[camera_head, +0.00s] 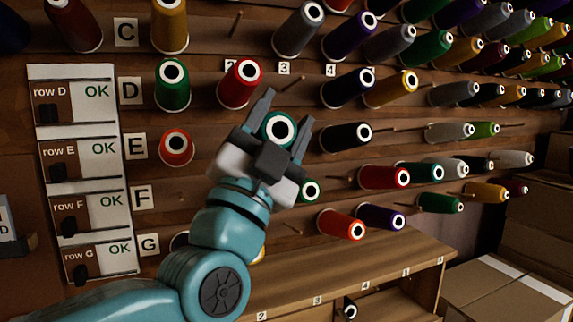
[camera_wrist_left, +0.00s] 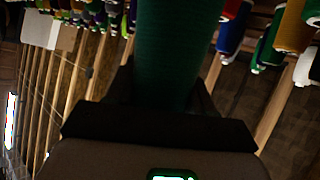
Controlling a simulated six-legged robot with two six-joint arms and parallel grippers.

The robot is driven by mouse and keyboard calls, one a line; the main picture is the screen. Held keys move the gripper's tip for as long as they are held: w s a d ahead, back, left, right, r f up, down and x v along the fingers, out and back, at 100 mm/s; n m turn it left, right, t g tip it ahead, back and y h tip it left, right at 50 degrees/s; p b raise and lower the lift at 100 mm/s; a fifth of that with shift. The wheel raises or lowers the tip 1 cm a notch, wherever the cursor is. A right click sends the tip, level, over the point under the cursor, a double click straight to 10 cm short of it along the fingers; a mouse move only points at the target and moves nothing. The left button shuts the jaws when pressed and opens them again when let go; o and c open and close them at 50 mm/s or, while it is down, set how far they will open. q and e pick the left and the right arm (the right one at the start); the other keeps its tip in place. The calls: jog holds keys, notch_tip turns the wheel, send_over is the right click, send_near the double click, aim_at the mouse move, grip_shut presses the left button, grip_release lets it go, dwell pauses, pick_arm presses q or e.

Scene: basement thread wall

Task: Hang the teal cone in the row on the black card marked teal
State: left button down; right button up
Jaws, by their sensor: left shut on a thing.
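My left gripper (camera_head: 287,108) is shut on the teal cone (camera_head: 268,125), holding it in front of the thread wall around rows D and E. The cone's white end with its dark hole faces the head camera. In the left wrist view the cone (camera_wrist_left: 165,50) is a dark green-teal body rising between the fingers. I cannot make out a card marked teal. Cards for row D (camera_head: 75,96), row E (camera_head: 80,152), row F (camera_head: 85,205) and row G (camera_head: 100,258) hang at the left, each with "OK" and a dark patch. My right gripper is not in view.
Coloured cones sit on pegs across the wall, including a red cone (camera_head: 240,82) and a black cone (camera_head: 345,136) close to the gripper. Some bare pegs show, such as one in row C (camera_head: 236,24). A wooden shelf (camera_head: 390,255) and cardboard boxes (camera_head: 510,290) stand lower right.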

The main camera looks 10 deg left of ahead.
pick_arm(q)
jog(key=shift+r, duration=0.3)
jog(key=shift+w+a, duration=0.1)
jog(key=shift+w, duration=0.15)
jog(key=w+a+p, duration=0.1)
jog(key=w, duration=0.1)
jog(key=w+a+f+p, duration=0.1)
jog(key=w+a+p, duration=0.2)
jog(key=w+a, duration=0.1)
jog(key=shift+w+f+p, duration=0.25)
jog(key=shift+f+p, duration=0.05)
jog(key=shift+w+a+f, duration=0.35)
jog(key=shift+w+f, duration=0.1)
jog(key=shift+w, duration=0.25)
jog(key=shift+w+a+f+b, duration=0.1)
jog(key=shift+w+a+b, duration=0.1)
jog(key=shift+w+a, duration=0.25)
jog(key=shift+w+a+f+b, duration=0.15)
jog(key=shift+w+a, duration=0.1)
jog(key=shift+w, duration=0.35)
jog(key=shift+f+b, duration=0.2)
jog(key=shift+b, duration=0.5)
